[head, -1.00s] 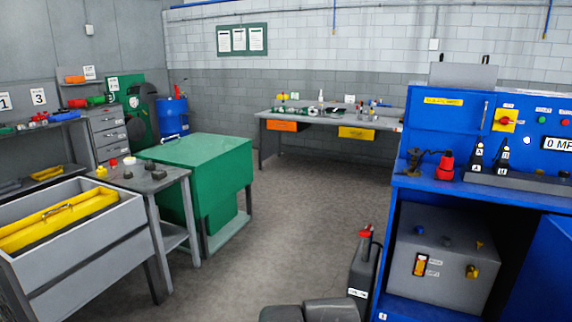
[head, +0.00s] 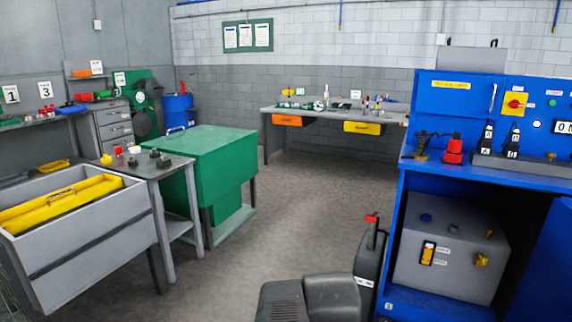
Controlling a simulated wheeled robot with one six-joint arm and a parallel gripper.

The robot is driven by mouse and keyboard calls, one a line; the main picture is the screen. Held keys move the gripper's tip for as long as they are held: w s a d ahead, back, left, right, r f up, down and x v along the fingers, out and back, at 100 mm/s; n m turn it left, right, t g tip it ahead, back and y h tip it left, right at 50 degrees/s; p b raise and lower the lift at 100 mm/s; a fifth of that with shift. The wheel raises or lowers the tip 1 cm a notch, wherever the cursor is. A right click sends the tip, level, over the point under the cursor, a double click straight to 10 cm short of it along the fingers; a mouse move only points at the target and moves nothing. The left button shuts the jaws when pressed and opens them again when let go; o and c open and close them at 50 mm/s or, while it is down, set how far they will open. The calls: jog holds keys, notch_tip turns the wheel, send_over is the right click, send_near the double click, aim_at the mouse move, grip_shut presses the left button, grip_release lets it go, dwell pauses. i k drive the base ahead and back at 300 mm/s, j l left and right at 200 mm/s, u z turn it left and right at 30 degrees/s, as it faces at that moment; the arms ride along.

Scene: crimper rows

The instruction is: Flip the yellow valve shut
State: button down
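A small yellow valve (head: 481,260) sits on the front right of a grey tank (head: 440,276). The tank stands inside the open lower bay of the blue bench (head: 405,240) at the right. The valve is small in the head view, and I cannot tell which way its handle is turned. A smaller yellowish fitting (head: 489,232) sits on the tank's top. My gripper is not in view; dark grey parts at the bottom middle look like my own arm.
A dark canister with a red top (head: 370,262) stands left of the bay. The blue door (head: 548,270) hangs open at its right. A green cabinet (head: 205,165) and a grey bin (head: 85,235) stand left. The middle floor (head: 290,210) is clear.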

aim_at(484, 259)
jog(key=l+z, duration=0.1)
jog(key=z, duration=1.45)
jog(key=i+j+z, duration=0.25)
jog(key=i+j, duration=0.3)
jog(key=i, duration=0.4)
jog(key=i+j+z, duration=0.25)
jog(key=i+j, duration=0.5)
jog(key=i, duration=0.1)
